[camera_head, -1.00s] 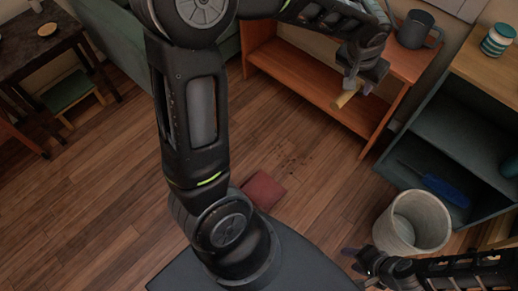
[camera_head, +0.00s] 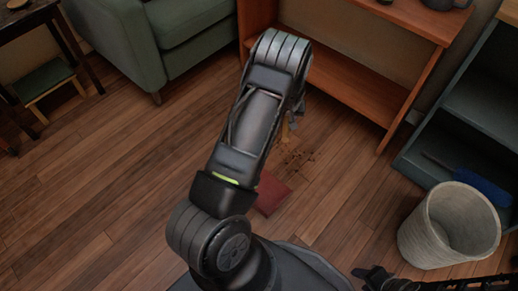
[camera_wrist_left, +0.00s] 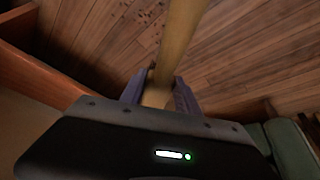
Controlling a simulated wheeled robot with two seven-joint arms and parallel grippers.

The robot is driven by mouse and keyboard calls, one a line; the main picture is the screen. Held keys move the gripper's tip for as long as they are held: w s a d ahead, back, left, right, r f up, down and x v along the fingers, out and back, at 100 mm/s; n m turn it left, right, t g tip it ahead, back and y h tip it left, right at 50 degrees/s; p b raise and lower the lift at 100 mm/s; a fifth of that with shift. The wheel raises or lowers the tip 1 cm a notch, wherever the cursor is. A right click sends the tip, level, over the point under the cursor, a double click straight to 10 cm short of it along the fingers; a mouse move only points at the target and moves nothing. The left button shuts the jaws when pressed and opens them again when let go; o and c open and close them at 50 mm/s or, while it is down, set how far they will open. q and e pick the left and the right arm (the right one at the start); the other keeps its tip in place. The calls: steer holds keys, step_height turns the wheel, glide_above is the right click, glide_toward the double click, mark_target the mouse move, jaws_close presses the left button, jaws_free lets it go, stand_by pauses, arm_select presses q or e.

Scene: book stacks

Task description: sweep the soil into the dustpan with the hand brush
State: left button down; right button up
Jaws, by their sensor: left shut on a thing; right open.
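The soil (camera_head: 297,160) is a scatter of dark crumbs on the wooden floor. The red dustpan (camera_head: 270,194) lies flat beside it, partly hidden by my left arm. My left gripper (camera_wrist_left: 158,88) is shut on a pale wooden handle, taken to be the hand brush (camera_wrist_left: 180,40), in the left wrist view. In the head view the brush (camera_head: 285,130) shows only as a small pale piece above the soil, mostly behind my arm; its bristles cannot be made out. My right gripper (camera_head: 360,273) is open at the bottom edge, apart from everything.
A pale bin (camera_head: 430,235) stands at the right, near a dark shelf (camera_head: 480,120) with a blue object (camera_head: 472,182) on it. An orange wooden shelf (camera_head: 345,75) stands behind the soil. A green armchair (camera_head: 165,45) is at the back left.

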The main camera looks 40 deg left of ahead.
arm_select(q)
steer(key=s+a+f+b, duration=0.2)
steer(key=a+f+b, duration=0.1)
steer(key=f, duration=0.6)
steer(key=s+a+f+n+b, duration=0.1)
steer(key=a+f+b, duration=0.3)
steer(key=f, duration=0.5)
steer(key=shift+s+a+n+y, duration=0.3)
steer(key=shift+s+a, duration=0.6)
steer(key=shift+a, duration=0.3)
arm_select(e)
step_height(320, 180, down, 9)
steer(key=shift+w+d+f, duration=0.2)
steer(key=shift+w+d, duration=0.05)
steer(key=shift+w, duration=0.2)
arm_select(q)
steer(key=shift+f, duration=0.15)
